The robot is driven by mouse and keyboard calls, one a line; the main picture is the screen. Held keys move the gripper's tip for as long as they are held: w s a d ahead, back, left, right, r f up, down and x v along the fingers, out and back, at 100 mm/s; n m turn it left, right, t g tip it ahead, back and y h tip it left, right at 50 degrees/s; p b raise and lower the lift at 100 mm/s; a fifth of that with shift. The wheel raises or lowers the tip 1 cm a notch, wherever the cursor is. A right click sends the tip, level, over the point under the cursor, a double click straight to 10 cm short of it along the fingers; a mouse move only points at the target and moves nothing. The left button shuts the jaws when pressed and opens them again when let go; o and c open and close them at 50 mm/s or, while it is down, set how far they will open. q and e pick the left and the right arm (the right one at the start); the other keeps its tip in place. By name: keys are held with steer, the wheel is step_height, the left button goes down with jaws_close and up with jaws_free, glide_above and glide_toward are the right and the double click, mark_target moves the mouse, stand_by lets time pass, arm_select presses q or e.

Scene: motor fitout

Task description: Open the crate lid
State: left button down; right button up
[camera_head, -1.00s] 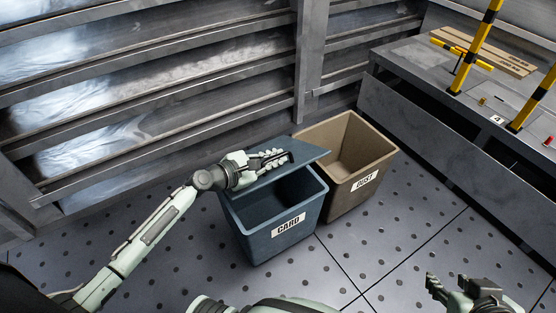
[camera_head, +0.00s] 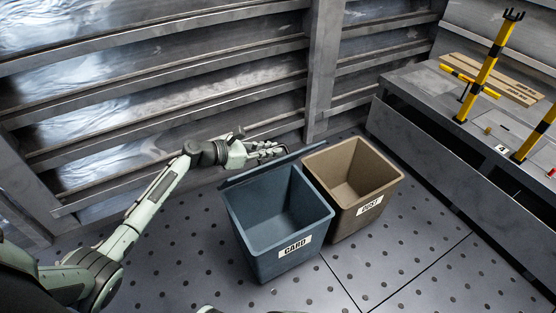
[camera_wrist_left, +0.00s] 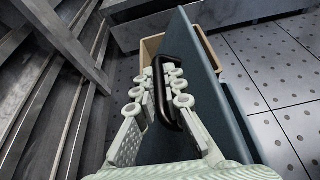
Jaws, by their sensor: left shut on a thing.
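The blue crate (camera_head: 285,228) labelled CARD stands on the floor, with its inside open to view. Its blue lid (camera_head: 235,180) is swung up at the back edge and shows almost edge-on in the head view. In the left wrist view the lid (camera_wrist_left: 208,65) rises as a flat blue panel with a black handle (camera_wrist_left: 180,53). My left gripper (camera_head: 270,151) is behind the lid, on its outer face. In the left wrist view its fingers (camera_wrist_left: 163,92) are shut on the handle.
A brown crate (camera_head: 368,218) labelled DUST stands open right beside the blue crate. A ribbed metal wall (camera_head: 150,90) is close behind my left arm. A grey bench (camera_head: 415,115) with yellow-black posts is at the right. The floor in front is clear.

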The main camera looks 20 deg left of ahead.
arm_select(q)
steer(key=w+a+r+n+g+h+b, duration=0.1)
steer(key=w+a+r+n+h+b, duration=0.1)
steer(key=w+a+b, duration=0.3)
steer(key=shift+w+a+r+n, duration=0.45)
steer(key=shift+w+a+n, duration=0.55)
steer(key=shift+a, duration=1.05)
arm_select(e)
steer(key=w+d+v, duration=0.1)
steer(key=v, duration=0.9)
steer(key=shift+d+r+h, duration=0.3)
steer(key=shift+r, duration=0.05)
steer(key=shift+s, duration=0.1)
arm_select(q)
steer(key=c, duration=1.9)
jaws_free()
steer(key=v, duration=1.2)
steer(key=shift+w, duration=0.1)
